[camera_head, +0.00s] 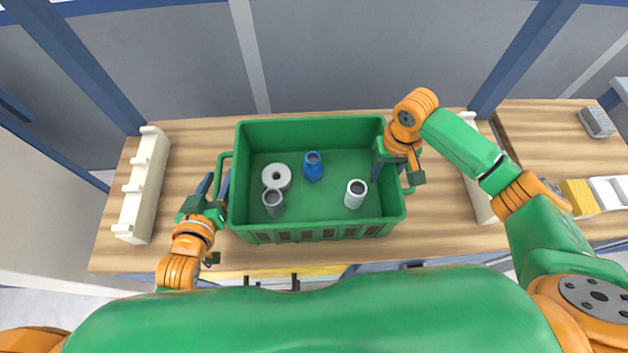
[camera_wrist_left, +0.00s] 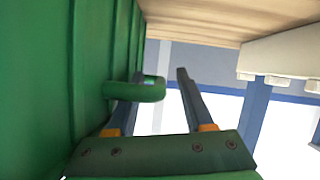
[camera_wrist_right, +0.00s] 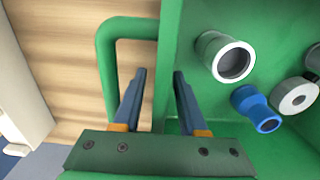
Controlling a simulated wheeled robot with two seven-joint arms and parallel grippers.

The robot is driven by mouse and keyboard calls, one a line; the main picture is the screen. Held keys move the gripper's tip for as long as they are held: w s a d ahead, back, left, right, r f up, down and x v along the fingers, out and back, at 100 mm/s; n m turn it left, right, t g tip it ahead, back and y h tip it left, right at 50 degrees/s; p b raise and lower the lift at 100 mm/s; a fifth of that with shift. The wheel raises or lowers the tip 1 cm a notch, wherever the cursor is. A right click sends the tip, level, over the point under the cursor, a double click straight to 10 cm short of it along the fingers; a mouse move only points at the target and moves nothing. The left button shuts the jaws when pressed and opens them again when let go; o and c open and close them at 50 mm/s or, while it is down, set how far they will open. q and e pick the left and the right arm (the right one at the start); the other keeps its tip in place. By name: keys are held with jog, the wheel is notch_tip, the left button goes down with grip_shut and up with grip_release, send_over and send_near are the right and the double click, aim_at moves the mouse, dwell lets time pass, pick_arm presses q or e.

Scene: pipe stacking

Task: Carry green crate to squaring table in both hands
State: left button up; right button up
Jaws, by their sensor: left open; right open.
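The green crate (camera_head: 318,234) stands upright on a wooden table (camera_head: 200,140), with several pipe pieces inside. My left gripper (camera_head: 217,186) is open at the crate's left side. In the left wrist view the crate's handle (camera_wrist_left: 135,91) reaches across one finger into the gap between the fingers (camera_wrist_left: 160,78). My right gripper (camera_head: 384,162) is open at the crate's right wall. In the right wrist view its fingers (camera_wrist_right: 160,78) stand on either side of that wall, one inside the crate and one between wall and handle (camera_wrist_right: 107,60). I cannot tell which table is the squaring table.
A blue fitting (camera_head: 313,168), a pale ring (camera_head: 276,177), a grey pipe (camera_head: 272,203) and a whitish pipe (camera_head: 355,195) are in the crate. Cream racks (camera_head: 145,185) flank it, the right one (camera_head: 477,190) partly behind my arm. A yellow block (camera_head: 579,197) lies far right.

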pick_arm(q)
jog(key=shift+c, duration=0.3)
pick_arm(e)
jog(key=shift+c, duration=0.2)
pick_arm(q)
jog(key=c, duration=0.3)
pick_arm(e)
jog(key=c, duration=0.3)
pick_arm(q)
grip_shut()
pick_arm(e)
grip_shut()
